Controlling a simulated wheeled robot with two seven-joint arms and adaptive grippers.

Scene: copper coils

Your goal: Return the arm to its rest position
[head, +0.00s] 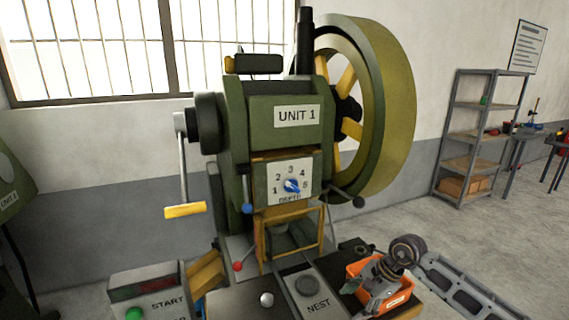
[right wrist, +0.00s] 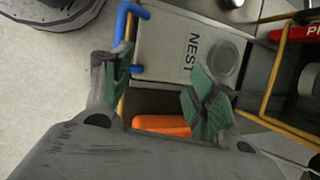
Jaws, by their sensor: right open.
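My right gripper (head: 378,272) comes in from the right in the head view, in front of or over an orange bin (head: 372,304) at the press's lower right. In the right wrist view its two green-padded fingers (right wrist: 160,92) stand apart with nothing between them. An orange piece (right wrist: 160,125) shows below the gap; I cannot tell whether it is part of the bin. The plate marked NEST (head: 306,290) lies left of the gripper and also shows beyond the fingers in the wrist view (right wrist: 190,60). My left gripper is not in view.
The green press marked UNIT 1 (head: 285,130) with its large flywheel (head: 395,100) fills the middle. A yellow guard frame (head: 262,240) and levers stick out at its front. A START box (head: 150,290) stands lower left. Open floor (head: 400,222) lies right, before a shelf (head: 470,140).

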